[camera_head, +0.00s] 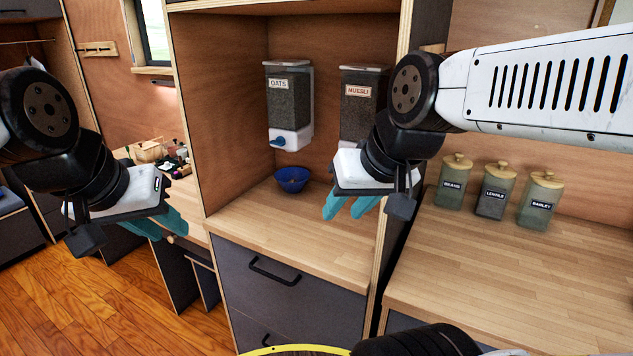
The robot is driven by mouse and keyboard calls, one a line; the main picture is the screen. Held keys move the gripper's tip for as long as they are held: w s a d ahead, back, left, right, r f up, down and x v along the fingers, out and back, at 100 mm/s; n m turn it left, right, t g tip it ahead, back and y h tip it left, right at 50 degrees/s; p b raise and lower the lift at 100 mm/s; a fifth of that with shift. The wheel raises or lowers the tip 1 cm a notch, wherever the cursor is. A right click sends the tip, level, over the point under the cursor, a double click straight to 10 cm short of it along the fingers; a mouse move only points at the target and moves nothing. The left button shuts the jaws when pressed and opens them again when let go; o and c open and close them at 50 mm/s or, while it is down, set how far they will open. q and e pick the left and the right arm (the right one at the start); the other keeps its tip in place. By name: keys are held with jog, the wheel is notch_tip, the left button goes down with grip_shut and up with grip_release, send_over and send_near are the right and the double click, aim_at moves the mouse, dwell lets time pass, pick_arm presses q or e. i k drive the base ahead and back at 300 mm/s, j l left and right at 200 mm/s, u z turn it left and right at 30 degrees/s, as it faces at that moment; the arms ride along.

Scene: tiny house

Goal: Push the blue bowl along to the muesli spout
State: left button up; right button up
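The blue bowl (291,180) stands upright on the wooden counter of the alcove, below the oats dispenser (289,105). The muesli dispenser (357,108) hangs to the right on the alcove's back wall. Its spout is hidden behind my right arm. My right gripper (350,208) has teal fingers pointing down, set apart with nothing between them. It appears in front and to the right of the bowl, not touching it. My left gripper (168,229) is outside the alcove to the left, with its teal fingers apart and empty.
Jars of beans (454,184), lentils (493,191) and barley (540,201) stand on the right counter (510,275). The alcove's side panels (391,180) bound its counter. The alcove counter (290,230) is clear in front of the bowl. Small items (160,152) lie on the left worktop.

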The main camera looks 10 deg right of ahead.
aim_at(291, 180)
jog(key=z, duration=0.25)
jog(key=i+j+z, duration=0.15)
jog(key=j+z, duration=0.2)
jog(key=j, duration=0.55)
jog(key=j+z, duration=0.35)
jog(key=j, duration=0.55)
jog(key=j+z, duration=0.35)
jog(key=j, duration=0.55)
